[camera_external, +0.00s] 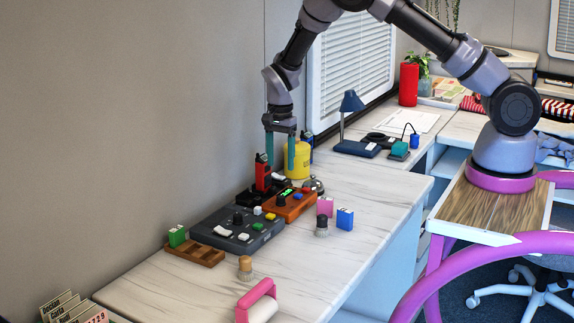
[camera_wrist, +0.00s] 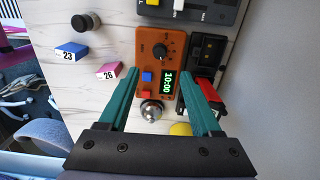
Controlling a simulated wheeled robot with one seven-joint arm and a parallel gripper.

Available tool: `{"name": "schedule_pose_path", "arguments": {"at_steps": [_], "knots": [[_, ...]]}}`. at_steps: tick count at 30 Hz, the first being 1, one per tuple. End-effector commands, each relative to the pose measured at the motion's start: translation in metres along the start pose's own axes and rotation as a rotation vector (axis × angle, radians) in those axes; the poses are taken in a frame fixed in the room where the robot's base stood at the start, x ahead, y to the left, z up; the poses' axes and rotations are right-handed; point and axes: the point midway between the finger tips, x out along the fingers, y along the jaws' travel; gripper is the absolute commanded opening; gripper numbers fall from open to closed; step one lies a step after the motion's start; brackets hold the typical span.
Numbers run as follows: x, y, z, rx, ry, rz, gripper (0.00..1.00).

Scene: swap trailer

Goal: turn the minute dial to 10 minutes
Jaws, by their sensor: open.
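The minute dial is a black knob (camera_wrist: 171,52) on an orange timer box (camera_wrist: 148,42), with marks around it, in the wrist view. The box's green display (camera_wrist: 168,83) reads 10:00. A blue button (camera_wrist: 147,77) and a red button (camera_wrist: 146,94) sit beside the display. In the external view the orange box (camera_external: 303,207) lies on the white counter. My gripper (camera_external: 280,166) is open and empty above the far end of the box. In the wrist view my gripper (camera_wrist: 160,76) has its teal fingers apart on either side of the box, and the knob lies beyond the fingertips, untouched.
A red handset (camera_external: 262,174) stands in a black base close to my fingers. A yellow canister (camera_external: 298,162) and a silver bell (camera_wrist: 152,111) are near. A dark control panel (camera_external: 235,229) adjoins the box. Pink (camera_external: 325,206) and blue (camera_external: 345,218) blocks stand right.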

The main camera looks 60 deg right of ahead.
Motion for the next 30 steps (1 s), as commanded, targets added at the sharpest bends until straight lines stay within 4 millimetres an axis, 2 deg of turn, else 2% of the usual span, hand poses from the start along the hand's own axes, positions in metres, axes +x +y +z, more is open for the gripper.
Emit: {"name": "schedule_pose_path", "arguments": {"at_steps": [9,19,23,30], "knots": [[-0.002,0.0,0.0,0.001,0.001,0.001,0.65],[0.005,0.001,0.0,0.094,0.001,0.003,0.65],[0.024,0.001,0.0,0.094,0.001,0.004,0.65],[0.07,0.001,0.0,0.093,0.002,0.004,0.65]]}}
